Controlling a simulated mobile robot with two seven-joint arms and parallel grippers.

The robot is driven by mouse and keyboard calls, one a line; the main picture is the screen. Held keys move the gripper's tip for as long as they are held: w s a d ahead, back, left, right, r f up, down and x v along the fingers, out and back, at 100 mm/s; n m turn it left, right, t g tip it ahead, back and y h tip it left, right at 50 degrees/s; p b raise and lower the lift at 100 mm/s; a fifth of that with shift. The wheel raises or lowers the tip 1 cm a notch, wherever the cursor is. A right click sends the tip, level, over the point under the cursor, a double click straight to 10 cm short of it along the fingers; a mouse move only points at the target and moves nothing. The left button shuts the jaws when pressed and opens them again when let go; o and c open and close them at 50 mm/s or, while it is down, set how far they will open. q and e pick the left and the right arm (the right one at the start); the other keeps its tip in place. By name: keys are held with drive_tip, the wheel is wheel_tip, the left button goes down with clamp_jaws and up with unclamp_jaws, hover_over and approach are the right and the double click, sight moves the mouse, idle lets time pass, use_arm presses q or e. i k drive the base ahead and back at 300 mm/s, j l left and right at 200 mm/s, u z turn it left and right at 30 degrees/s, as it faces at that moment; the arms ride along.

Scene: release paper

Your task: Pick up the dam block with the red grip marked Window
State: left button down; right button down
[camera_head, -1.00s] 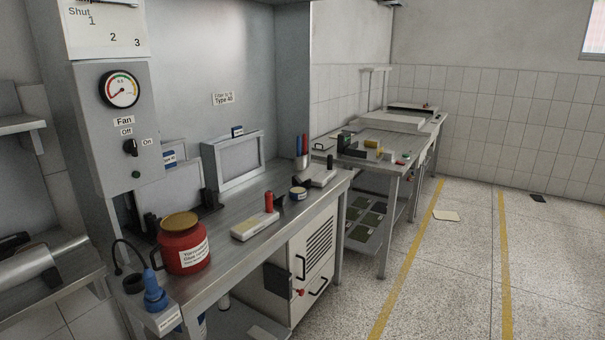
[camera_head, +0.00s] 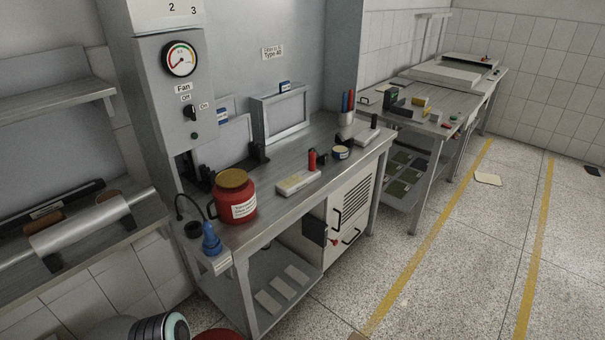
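A pale dam block (camera_head: 298,182) lies on the metal workbench (camera_head: 285,210), near its front edge. A red grip (camera_head: 312,160) stands at its right end. The block's front carries a mark too small to read, so I cannot tell whether it says Window. A similar pale block (camera_head: 366,138) with a dark grip (camera_head: 374,121) lies farther right on the same bench. Neither of my grippers is in view.
A red can (camera_head: 235,199) and a blue bottle (camera_head: 211,238) stand left of the block. A small round tin (camera_head: 341,153) and a pen cup (camera_head: 346,117) stand right and behind. Open floor (camera_head: 455,260) lies right of the bench.

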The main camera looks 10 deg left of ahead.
sight(289, 187)
drive_tip(key=i+l+z, duration=0.1)
drive_tip(key=z, duration=0.35)
drive_tip(key=i+z, duration=0.25)
drive_tip(key=z, duration=0.25)
drive_tip(key=i+l, duration=0.1)
drive_tip(key=i, duration=3.25)
drive_tip(key=i+u, duration=0.15)
drive_tip(key=u, duration=0.35)
drive_tip(key=i+u, duration=0.2)
drive_tip(key=u, duration=0.25)
drive_tip(key=i+l+u, duration=0.15)
drive_tip(key=u, duration=2.15)
